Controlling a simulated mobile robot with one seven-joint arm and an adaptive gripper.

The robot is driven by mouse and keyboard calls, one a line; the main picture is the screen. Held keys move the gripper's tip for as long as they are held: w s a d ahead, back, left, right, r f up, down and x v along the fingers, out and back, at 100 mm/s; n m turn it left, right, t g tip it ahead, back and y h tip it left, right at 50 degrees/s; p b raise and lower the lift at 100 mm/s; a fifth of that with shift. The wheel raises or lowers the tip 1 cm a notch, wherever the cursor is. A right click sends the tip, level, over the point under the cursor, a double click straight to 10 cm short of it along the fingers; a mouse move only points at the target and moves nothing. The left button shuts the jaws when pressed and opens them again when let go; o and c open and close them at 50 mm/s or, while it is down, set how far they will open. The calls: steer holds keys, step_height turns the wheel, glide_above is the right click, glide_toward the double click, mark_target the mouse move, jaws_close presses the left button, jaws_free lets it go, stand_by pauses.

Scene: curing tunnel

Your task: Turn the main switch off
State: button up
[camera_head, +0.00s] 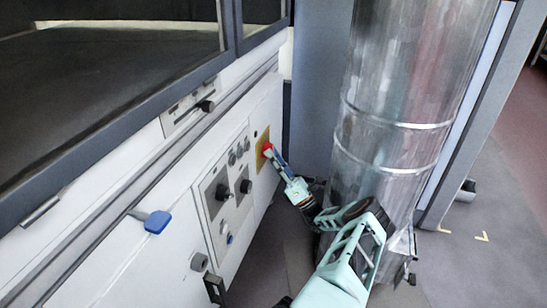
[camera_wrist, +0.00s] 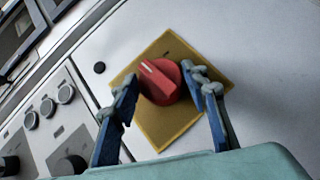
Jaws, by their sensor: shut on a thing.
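The main switch is a red rotary knob (camera_wrist: 160,82) on a square yellow plate (camera_wrist: 170,130), set in the white machine panel. A white mark on the knob points to its upper left in the wrist view. In the head view the knob (camera_head: 267,148) shows near the right end of the panel, with the yellow plate (camera_head: 262,160) behind it. My gripper (camera_wrist: 160,84) has its blue fingers on either side of the knob and is shut on it. The same gripper (camera_head: 270,153) shows at the knob in the head view. The fingertips cover the knob's sides.
A grey control plate (camera_head: 217,205) with black knobs lies left of the switch. A blue-handled lever (camera_head: 157,221) sticks out farther left. A shiny metal duct (camera_head: 400,90) stands close to the right of my arm. Open floor (camera_head: 490,215) lies beyond it.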

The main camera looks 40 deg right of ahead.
steer(key=shift+n+y, duration=0.6)
steer(key=shift+y, duration=0.1)
steer(key=o, duration=1.2)
steer(key=shift+c, duration=0.2)
glide_toward(263, 116)
steer(key=x, duration=0.4)
